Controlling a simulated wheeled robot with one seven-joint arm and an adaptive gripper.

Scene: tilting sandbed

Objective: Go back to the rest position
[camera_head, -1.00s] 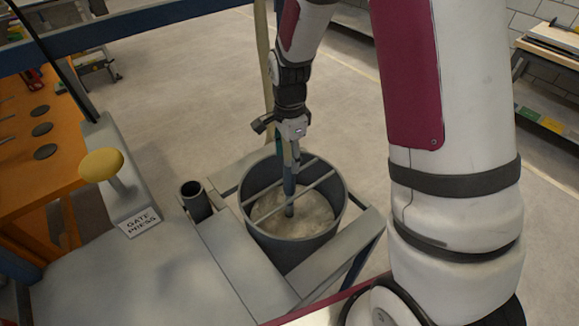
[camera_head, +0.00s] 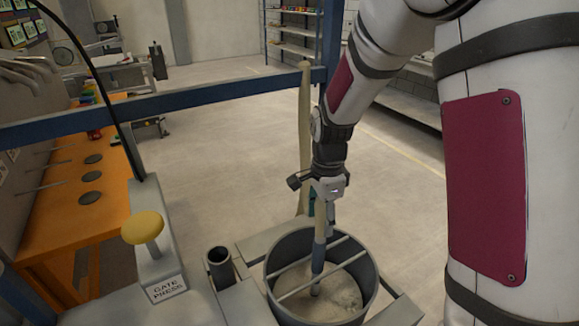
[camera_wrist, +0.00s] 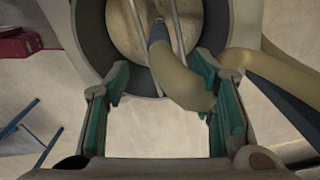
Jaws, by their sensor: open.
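My gripper (camera_head: 320,208) hangs above the grey bucket (camera_head: 275,296), and its green-lined fingers (camera_wrist: 163,80) are spread apart in the wrist view. A tool with a tan handle (camera_wrist: 183,78) and a blue-grey shaft (camera_head: 318,262) stands in the bucket, its lower end at the pale sand (camera_head: 341,290). The tan handle reaches up between the open fingers, nearer the right one in the wrist view. Whether a finger touches it I cannot tell. Two thin bars (camera_head: 343,251) cross the bucket's mouth on either side of the shaft.
A yellow knob (camera_head: 142,226) stands above a "GATE PRESS" label (camera_head: 167,289) at left. A small dark tube (camera_head: 220,267) is beside the bucket. A blue rail (camera_head: 200,101) and a tan post (camera_head: 304,140) stand behind. An orange bench (camera_head: 80,215) is far left; open floor lies beyond.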

